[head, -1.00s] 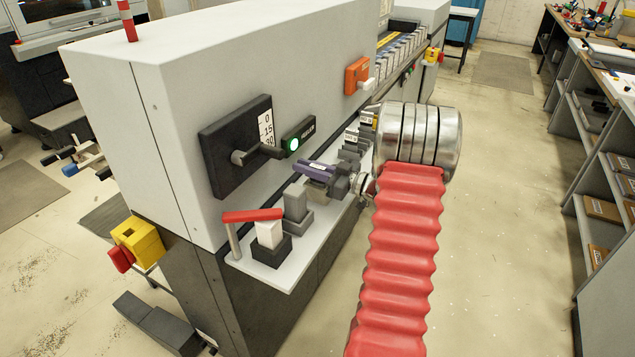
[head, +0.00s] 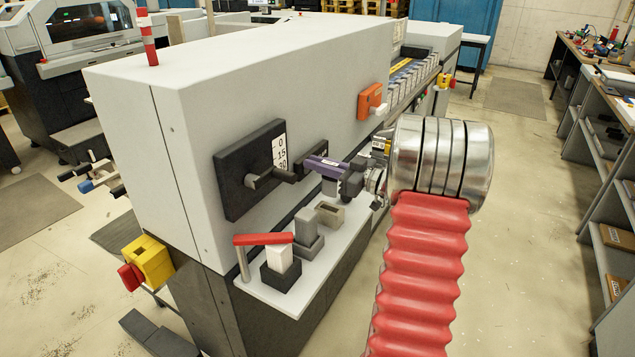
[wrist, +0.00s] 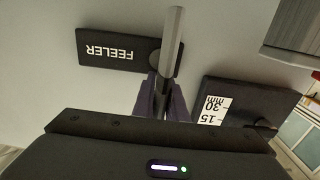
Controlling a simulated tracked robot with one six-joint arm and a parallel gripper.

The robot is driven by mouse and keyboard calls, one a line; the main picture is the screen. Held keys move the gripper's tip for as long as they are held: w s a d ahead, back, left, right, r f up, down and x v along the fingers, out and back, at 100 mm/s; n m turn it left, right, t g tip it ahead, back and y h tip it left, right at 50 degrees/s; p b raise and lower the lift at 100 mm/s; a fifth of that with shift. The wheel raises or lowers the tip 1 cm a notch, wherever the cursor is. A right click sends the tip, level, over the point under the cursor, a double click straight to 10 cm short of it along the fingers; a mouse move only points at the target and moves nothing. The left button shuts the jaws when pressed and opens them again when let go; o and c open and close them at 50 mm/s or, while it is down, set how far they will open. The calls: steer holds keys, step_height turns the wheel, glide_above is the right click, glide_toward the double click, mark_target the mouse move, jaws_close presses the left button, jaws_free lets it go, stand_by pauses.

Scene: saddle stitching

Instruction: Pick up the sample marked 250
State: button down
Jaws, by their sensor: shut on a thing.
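My gripper (head: 325,166) is at the machine's front, its purple fingers shut on a thin grey piece, the sample (head: 329,187). The piece hangs below the fingers, above the small shelf (head: 283,296) and clear of it. In the wrist view the sample (wrist: 173,40) sticks out as a grey bar between the two purple fingers (wrist: 163,103). A beige holder (head: 335,211) with a dark open slot stands on the shelf below the gripper.
On the shelf stand a grey block (head: 307,228) and a white block in a black base under a red bar (head: 263,239). The machine wall carries a black scale plate (head: 240,172), a FEELER plate (wrist: 113,50) and an orange box (head: 370,100). Floor to the right is clear.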

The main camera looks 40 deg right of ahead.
step_height(320, 180, up, 9)
stand_by(0.8)
